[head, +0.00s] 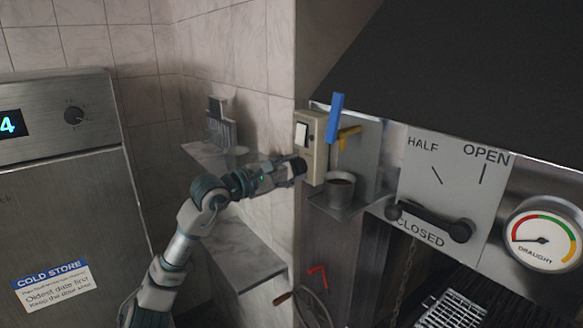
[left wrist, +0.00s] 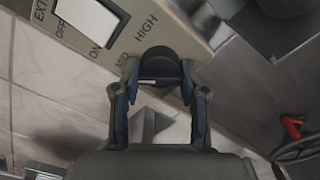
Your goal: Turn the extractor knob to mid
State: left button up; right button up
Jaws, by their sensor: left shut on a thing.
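The extractor box (head: 319,155) is a beige panel on the wall edge, with a white rocker switch (head: 301,134). In the left wrist view the panel (left wrist: 178,32) carries the words OFF, ON, MID and HIGH. The round black knob (left wrist: 160,66) sits at the panel's edge near MID and HIGH. My left gripper (left wrist: 158,90) has its two fingers around the knob, shut on it; a pale line shows on the knob between them. In the head view my left gripper (head: 296,168) reaches the box's lower left face and hides the knob. My right gripper is not in view.
A dark cup (head: 340,187) stands on a small ledge beside the box, below blue (head: 336,117) and yellow (head: 348,136) handles. A black damper lever (head: 432,221) and draught gauge (head: 543,238) are at right. Stone shelves (head: 238,248) lie beneath my arm.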

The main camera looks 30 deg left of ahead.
pick_arm(q)
jog(key=shift+a+m, duration=0.1)
jog(key=shift+m, duration=0.5)
jog(key=o, duration=1)
jog(key=shift+o, duration=0.8)
jog(key=shift+w+f, duration=0.15)
jog(key=shift+w, duration=0.05)
jog(key=shift+s+a, duration=0.15)
jog(key=shift+s, duration=0.15)
jog(key=v, duration=1.1)
jog(key=shift+a, duration=0.15)
